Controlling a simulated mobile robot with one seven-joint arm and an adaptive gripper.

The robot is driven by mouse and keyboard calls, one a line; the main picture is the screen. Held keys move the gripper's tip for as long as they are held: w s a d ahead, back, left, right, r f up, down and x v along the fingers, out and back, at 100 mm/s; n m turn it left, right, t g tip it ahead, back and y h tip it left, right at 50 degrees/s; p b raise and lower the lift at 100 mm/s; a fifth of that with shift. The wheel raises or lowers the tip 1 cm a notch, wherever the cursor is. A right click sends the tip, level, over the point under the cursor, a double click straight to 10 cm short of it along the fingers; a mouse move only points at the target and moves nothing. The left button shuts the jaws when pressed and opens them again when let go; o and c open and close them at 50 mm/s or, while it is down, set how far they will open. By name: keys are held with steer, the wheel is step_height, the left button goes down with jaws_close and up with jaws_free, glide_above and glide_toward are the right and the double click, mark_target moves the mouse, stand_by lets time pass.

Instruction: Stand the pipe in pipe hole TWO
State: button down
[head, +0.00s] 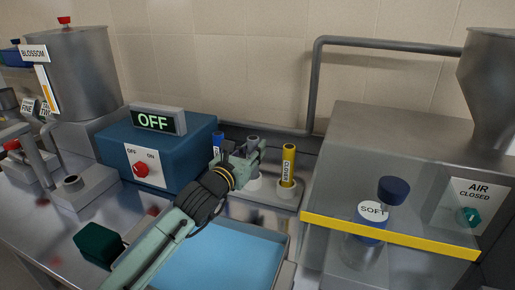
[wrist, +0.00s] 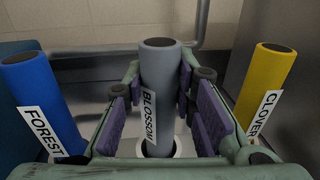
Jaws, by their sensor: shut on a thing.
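A grey pipe (wrist: 158,80) with a BLOSSOM label stands upright between the purple pads of my gripper (wrist: 165,108). Its lower end is in a round white collar. The top of the grey pipe (head: 253,140) also shows in the head view, where my gripper (head: 250,155) is around it. My gripper is shut on this pipe. A blue pipe (wrist: 35,95) labelled FOREST stands to its left, and a yellow pipe (wrist: 268,85) labelled CLOVER to its right. No number for a pipe hole can be read with certainty.
A blue box (head: 160,150) with an OFF display and red knob stands left of my gripper. A pale blue tray (head: 235,255) lies in front. A grey machine with a yellow-edged clear guard (head: 390,236) is at right. A grey block with a round socket (head: 88,188) sits at left.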

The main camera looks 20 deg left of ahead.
steer(key=shift+f+b, duration=0.25)
steer(key=shift+b, duration=0.2)
steer(key=c, duration=1.3)
jaws_free()
steer(key=shift+r, duration=0.1)
steer(key=shift+r+p, duration=0.4)
steer(key=shift+p, duration=0.35)
steer(key=shift+s+a+f+b, duration=0.1)
steer(key=shift+s+a+b, duration=0.2)
steer(key=shift+s+b, duration=1.15)
steer(key=shift+s+a+f+b, duration=0.1)
steer(key=shift+s+a+b, duration=0.25)
steer(key=shift+s, duration=2.2)
steer(key=shift+s+a+f+b, duration=0.1)
steer(key=shift+s+a+b, duration=0.15)
steer(key=shift+s+b, duration=1.25)
steer(key=shift+s+p, duration=0.5)
steer(key=shift+p, duration=0.05)
